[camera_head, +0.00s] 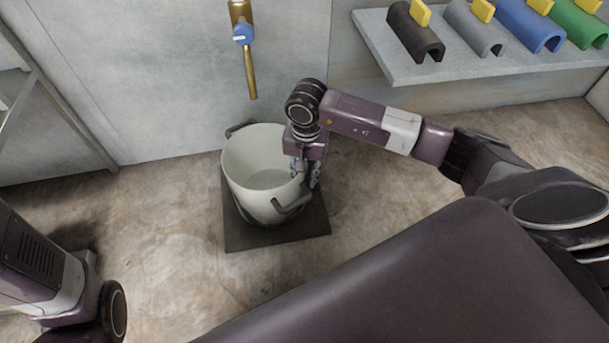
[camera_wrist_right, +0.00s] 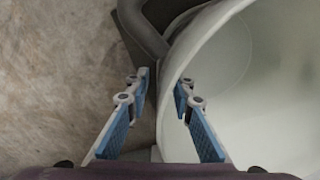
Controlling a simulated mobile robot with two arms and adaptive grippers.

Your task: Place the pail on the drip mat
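The pail (camera_head: 250,190) is a pale grey-white bucket with dark handles on its sides. It stands upright over the black square drip mat (camera_head: 268,238), its base appearing within the mat's edges; the far part of the mat is hidden behind it. My right gripper (camera_head: 305,172) is at the pail's right rim. In the right wrist view its two blue-padded fingers (camera_wrist_right: 162,90) are apart, one on each side of the pail's wall (camera_wrist_right: 250,80), with gaps beside it. My left arm shows at lower left, but its gripper is out of view.
A brass tap with a blue part (camera_head: 243,33) hangs on the wall behind the pail. A grey shelf (camera_head: 460,68) at upper right holds several coloured arched pieces with yellow tabs. A metal rack (camera_head: 35,100) is at left. The floor left of the mat is clear.

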